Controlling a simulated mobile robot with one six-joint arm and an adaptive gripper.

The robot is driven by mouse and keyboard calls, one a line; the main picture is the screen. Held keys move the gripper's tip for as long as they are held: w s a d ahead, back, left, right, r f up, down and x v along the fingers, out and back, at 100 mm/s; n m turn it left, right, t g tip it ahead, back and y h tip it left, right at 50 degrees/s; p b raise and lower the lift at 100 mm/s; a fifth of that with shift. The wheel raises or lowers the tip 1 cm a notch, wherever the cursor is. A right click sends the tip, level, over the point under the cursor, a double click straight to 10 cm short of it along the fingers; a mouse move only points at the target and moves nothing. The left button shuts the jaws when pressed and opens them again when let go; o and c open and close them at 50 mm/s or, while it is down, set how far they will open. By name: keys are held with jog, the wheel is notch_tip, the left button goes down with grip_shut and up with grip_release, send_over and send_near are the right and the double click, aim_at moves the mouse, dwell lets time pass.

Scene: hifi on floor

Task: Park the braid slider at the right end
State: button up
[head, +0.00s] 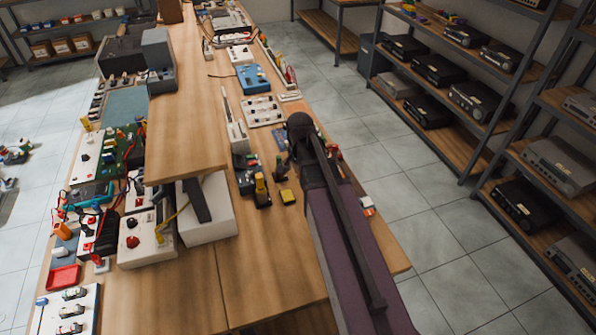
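I cannot pick out the braid slider for certain in the head view; the parts on the bench are small, and my arm covers part of the right side. A white panel with rows of small dark parts (262,111) lies on the right half of the workbench (270,285), left of my arm. My purple arm reaches from the bottom right up over the bench's right edge and ends in a dark rounded joint. My gripper's fingers do not show, so I cannot see what they are near or whether they hold anything.
A raised wooden shelf (187,110) runs along the bench middle. Left are a green circuit board (130,152), a red tray (64,278) and white boxes. Right are a blue device (255,78) and a small yellow-topped block (287,196).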

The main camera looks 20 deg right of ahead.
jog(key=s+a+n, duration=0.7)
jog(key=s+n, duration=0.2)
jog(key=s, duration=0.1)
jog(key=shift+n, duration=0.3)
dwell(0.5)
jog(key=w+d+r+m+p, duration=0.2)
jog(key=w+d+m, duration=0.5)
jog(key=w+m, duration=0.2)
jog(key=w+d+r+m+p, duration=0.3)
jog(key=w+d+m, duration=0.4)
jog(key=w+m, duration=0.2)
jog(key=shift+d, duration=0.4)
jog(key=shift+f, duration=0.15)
